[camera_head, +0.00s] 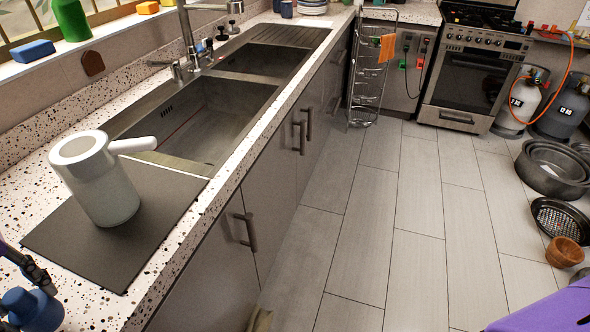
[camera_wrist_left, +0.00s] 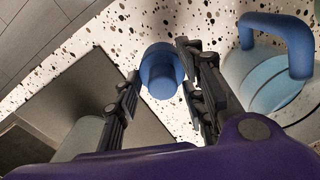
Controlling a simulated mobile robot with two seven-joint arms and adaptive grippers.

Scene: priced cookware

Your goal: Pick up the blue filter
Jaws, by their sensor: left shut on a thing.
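The blue filter (camera_wrist_left: 160,75) is a small blue rounded piece between the two fingers of my left gripper (camera_wrist_left: 165,68) in the left wrist view. The gripper is shut on it. In the head view the blue filter (camera_head: 34,311) is at the lower left corner, over the speckled counter beside the dark mat. One dark finger of my left gripper (camera_head: 44,283) shows just above it there. I cannot tell whether the filter touches the counter. My right gripper is not in view.
A white jug (camera_head: 100,180) with a side handle stands on the dark mat (camera_head: 165,215). A light blue vessel (camera_wrist_left: 262,78) with a blue handle stands close right of the gripper in the wrist view. The sink (camera_head: 205,115) lies beyond the mat.

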